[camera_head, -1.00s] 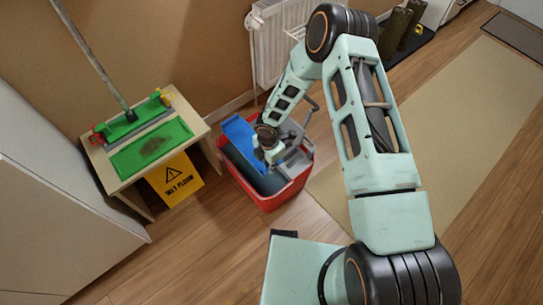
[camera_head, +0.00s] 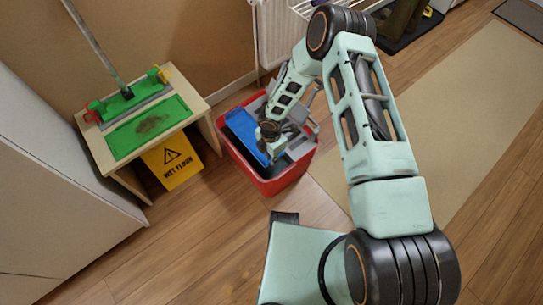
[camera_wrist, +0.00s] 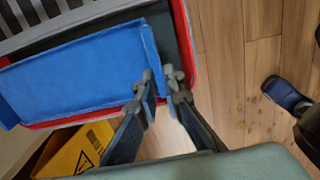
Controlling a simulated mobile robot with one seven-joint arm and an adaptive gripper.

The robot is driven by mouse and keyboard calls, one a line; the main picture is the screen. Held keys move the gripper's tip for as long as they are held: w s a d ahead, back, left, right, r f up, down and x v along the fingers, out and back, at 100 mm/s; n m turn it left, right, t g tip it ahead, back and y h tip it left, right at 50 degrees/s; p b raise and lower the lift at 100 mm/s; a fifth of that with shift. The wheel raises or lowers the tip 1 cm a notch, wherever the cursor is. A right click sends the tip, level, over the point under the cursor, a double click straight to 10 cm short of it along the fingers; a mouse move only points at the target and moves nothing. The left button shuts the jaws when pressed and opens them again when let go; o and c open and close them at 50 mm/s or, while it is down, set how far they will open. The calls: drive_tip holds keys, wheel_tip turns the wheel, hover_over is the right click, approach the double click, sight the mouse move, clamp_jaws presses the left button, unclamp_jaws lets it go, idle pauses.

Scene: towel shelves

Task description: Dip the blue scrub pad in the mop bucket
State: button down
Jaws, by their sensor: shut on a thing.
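The blue scrub pad (camera_head: 241,130) is a flat blue rectangle over the opening of the red mop bucket (camera_head: 276,184). In the wrist view the pad (camera_wrist: 75,72) fills the left side, and its raised right edge runs down to my fingertips. My gripper (camera_head: 273,154) is over the bucket. In the wrist view my gripper (camera_wrist: 163,80) is shut on that edge of the pad, the fingers slightly apart. Dark bucket interior shows beside the pad. Whether the pad touches any water cannot be told.
A grey wringer (camera_head: 295,108) sits in the bucket's far right side. A low wooden table (camera_head: 100,158) with a green tray (camera_head: 148,128) and a mop head stands left. A yellow wet floor sign (camera_head: 173,163) leans below it. Wooden floor in front is clear.

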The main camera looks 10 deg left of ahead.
drive_tip(key=shift+f+b, duration=3.1)
drive_tip(key=shift+f, duration=1.75)
drive_tip(key=shift+r+p, duration=3.85)
drive_tip(key=shift+r, duration=2.25)
drive_tip(key=shift+s, duration=0.1)
